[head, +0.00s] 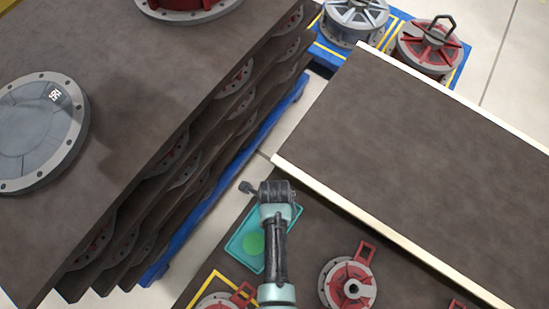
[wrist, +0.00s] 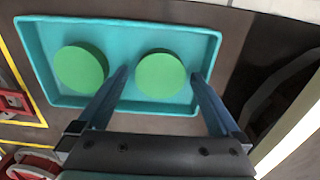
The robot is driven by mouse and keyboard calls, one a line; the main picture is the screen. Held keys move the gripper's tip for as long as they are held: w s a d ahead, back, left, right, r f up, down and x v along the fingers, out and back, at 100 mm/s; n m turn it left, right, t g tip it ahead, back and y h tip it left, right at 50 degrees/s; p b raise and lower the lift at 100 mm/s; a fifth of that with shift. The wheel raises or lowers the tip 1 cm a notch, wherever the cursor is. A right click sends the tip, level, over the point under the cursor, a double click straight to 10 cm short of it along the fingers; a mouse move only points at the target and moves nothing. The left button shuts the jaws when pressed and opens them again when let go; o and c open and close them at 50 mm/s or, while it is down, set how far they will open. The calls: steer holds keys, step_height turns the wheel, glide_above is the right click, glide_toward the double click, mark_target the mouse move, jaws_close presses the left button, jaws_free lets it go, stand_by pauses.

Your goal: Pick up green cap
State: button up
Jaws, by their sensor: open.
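Two round green caps lie in a shallow teal tray (wrist: 35,60). In the wrist view the left cap (wrist: 81,69) lies outside my fingers. The right cap (wrist: 160,75) shows between the two fingers of my gripper (wrist: 160,76), which is open and empty. How high the fingertips are above the cap is hard to tell. In the head view the tray (head: 239,248) is partly covered by my arm. One green cap (head: 252,243) shows there, left of the arm; the other is hidden. My fingertips are hidden in that view.
Red flanged parts with handles (head: 347,283) stand on the dark surface near the tray. Stacked dark boards (head: 150,110) rise at left. A bare dark conveyor-like surface with pale edges (head: 400,150) lies at right. A blue pallet with flanged parts (head: 354,18) is behind.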

steer(key=shift+f, duration=0.15)
steer(key=c, duration=1.2)
